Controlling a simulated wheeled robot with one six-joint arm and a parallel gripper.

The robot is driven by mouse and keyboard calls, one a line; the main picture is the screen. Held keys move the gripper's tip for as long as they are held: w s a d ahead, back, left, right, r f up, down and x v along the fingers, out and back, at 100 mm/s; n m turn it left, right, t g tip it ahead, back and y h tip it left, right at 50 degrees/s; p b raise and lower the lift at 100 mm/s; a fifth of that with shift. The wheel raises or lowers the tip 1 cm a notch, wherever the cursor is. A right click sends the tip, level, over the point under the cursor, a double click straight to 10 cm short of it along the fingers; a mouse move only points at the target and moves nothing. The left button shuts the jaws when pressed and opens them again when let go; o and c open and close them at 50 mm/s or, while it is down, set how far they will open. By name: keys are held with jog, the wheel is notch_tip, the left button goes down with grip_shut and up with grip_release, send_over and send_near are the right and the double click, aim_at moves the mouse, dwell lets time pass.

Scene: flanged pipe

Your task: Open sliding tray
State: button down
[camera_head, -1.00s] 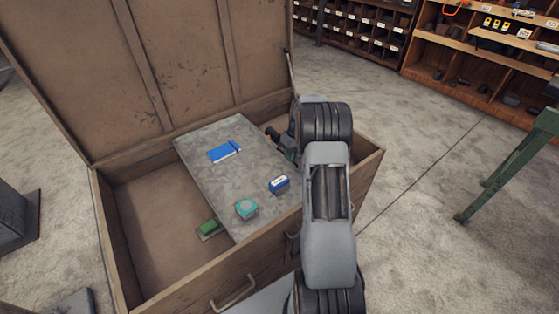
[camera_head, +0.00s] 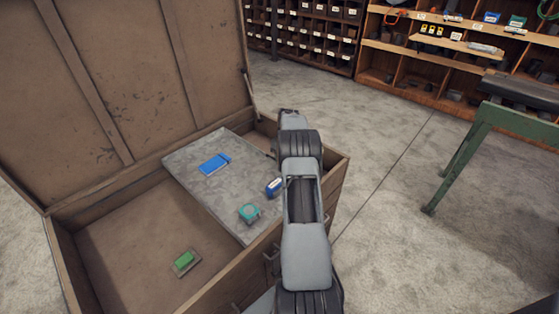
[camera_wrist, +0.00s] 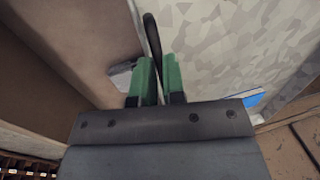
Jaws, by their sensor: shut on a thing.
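The sliding tray (camera_head: 240,205) is a grey metal panel across the right part of the open wooden chest (camera_head: 90,270). My gripper (camera_wrist: 160,62) shows in the wrist view with its green fingers shut on a dark, thin curved handle (camera_wrist: 152,35) beside the pale patterned tray (camera_wrist: 225,45). In the head view my arm hides the gripper and the tray's right edge. On the tray lie a blue flat box (camera_head: 214,164), a teal round item (camera_head: 249,213) and a small blue-and-white item (camera_head: 273,187).
A green block on a small base (camera_head: 185,262) lies on the chest floor, left of the tray. The chest lid (camera_head: 120,80) stands open at the back. A green-legged bench (camera_head: 460,160) is at the right, with shelves (camera_head: 400,60) behind. Floor between is clear.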

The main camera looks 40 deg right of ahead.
jog(key=shift+w+r, duration=0.1)
jog(key=c, duration=1.2)
grip_release()
notch_tip(320, 180, up, 13)
jog(key=d+p, duration=0.1)
jog(key=d, duration=0.1)
jog(key=shift+d+r, duration=0.2)
jog(key=shift+d, duration=0.15)
jog(key=shift+w+a, duration=0.1)
